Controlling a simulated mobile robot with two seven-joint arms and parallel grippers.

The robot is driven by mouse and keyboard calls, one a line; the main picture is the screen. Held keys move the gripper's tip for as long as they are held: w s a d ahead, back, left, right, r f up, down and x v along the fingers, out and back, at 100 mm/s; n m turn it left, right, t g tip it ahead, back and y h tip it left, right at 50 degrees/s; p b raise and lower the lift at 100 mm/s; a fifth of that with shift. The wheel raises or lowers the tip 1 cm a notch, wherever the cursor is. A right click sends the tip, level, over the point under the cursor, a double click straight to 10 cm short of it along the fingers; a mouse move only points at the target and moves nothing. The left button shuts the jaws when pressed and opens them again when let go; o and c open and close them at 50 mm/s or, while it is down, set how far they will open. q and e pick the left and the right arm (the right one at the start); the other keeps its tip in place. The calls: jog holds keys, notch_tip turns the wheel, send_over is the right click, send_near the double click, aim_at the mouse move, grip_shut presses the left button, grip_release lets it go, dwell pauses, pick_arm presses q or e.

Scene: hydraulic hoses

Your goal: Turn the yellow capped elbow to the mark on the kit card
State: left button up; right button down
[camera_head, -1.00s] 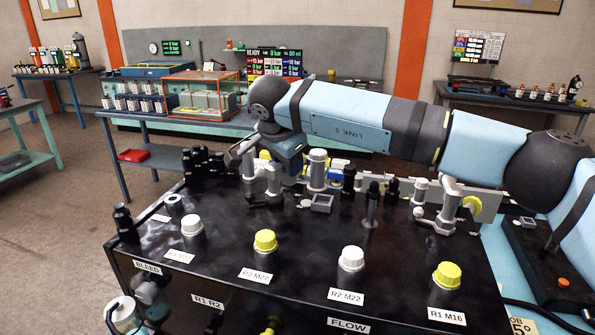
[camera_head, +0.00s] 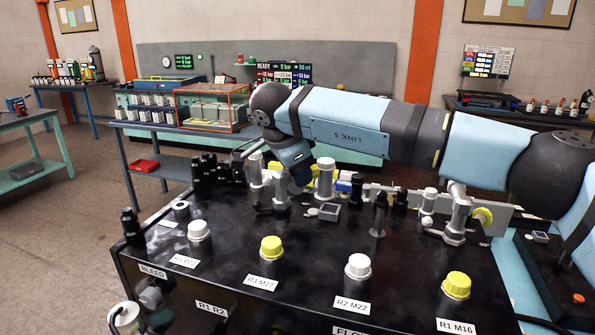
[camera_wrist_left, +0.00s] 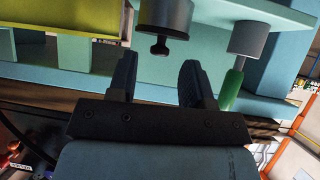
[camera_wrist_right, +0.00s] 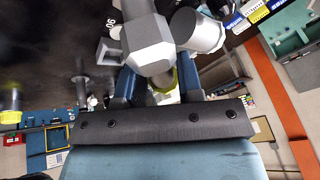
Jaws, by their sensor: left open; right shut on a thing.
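My right gripper (camera_wrist_right: 157,82) reaches down among the fittings at the back of the black bench; in the head view its hand (camera_head: 298,172) shows only partly. In the right wrist view its fingers are shut around a grey elbow with a yellow cap (camera_wrist_right: 166,80), just below a grey hex body (camera_wrist_right: 147,42). The cap is mostly hidden by the fingers and body. The elbow's angle is hard to tell. A white "90" is printed on the dark surface beside it. My left gripper (camera_wrist_left: 155,80) is open and empty, and outside the head view.
The bench top (camera_head: 320,240) carries a front row of white and yellow caps. Black cylinders (camera_head: 215,170) crowd the left rear. A green-handled part (camera_wrist_left: 233,88) hangs beyond my left gripper.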

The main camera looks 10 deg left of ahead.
jog(key=c, duration=0.8)
grip_release()
jog(key=b+v, duration=0.1)
jog(key=v, duration=1.2)
jog(key=shift+s+r+b, duration=0.2)
jog(key=shift+r+b, duration=0.1)
jog(key=shift+r, duration=0.05)
